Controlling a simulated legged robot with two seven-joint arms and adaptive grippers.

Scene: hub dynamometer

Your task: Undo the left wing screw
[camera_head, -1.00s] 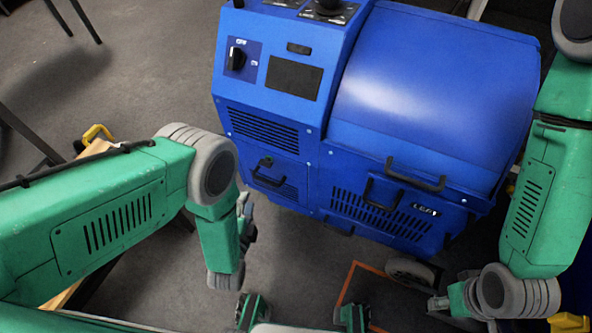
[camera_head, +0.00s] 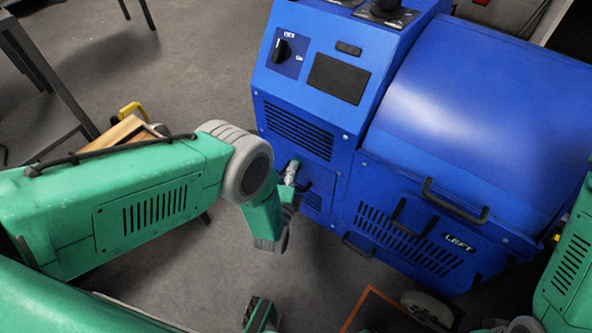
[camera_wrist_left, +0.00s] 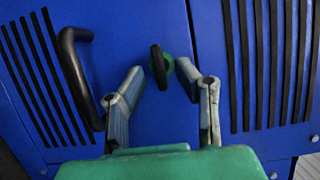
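The wing screw (camera_wrist_left: 158,66), with a dark upright wing and a green part beside it, sits on the blue panel in the left wrist view. My left gripper (camera_wrist_left: 163,80) is open, with one finger on each side of the screw. The fingers look apart from it, though depth is hard to judge. In the head view my left gripper (camera_head: 291,173) is at the lower front of the blue machine (camera_head: 470,120), and the screw cannot be made out there. Part of my right arm shows at the right edge, but its gripper is out of view.
A black handle (camera_wrist_left: 70,70) stands out left of the screw, and vent slots lie on both sides. A wooden box (camera_head: 128,132) with a yellow handle is behind my left arm.

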